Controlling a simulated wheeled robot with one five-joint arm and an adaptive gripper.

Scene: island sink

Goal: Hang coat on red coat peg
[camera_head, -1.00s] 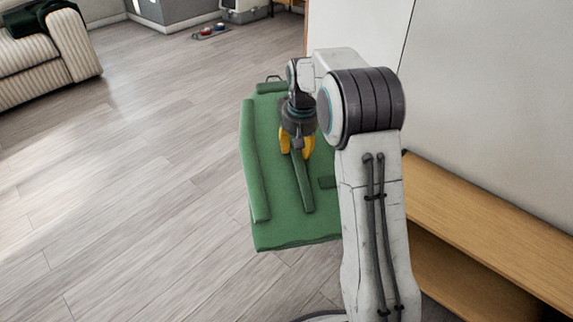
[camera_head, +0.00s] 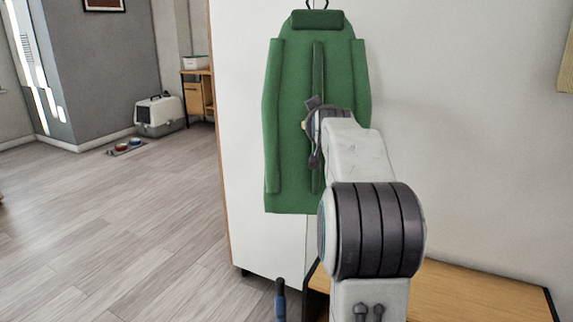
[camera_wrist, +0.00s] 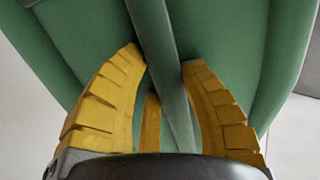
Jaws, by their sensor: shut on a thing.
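The green coat (camera_head: 290,105) hangs upright in the head view, in front of a white cabinet and the wall. It has a collar, two sleeves and a raised strip down its front. A dark loop (camera_head: 318,4) at its top is cut by the picture's upper edge. My gripper (camera_wrist: 165,75) is shut on the coat's raised front strip (camera_wrist: 155,40), with a yellow finger on each side. In the head view my arm hides most of the gripper. No red coat peg shows in either view.
A white cabinet (camera_head: 240,150) stands behind the coat. A wooden bench (camera_head: 480,295) runs along the wall at the lower right. A pet carrier (camera_head: 158,115) and bowls (camera_head: 127,147) lie farther back. The floor at left is clear.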

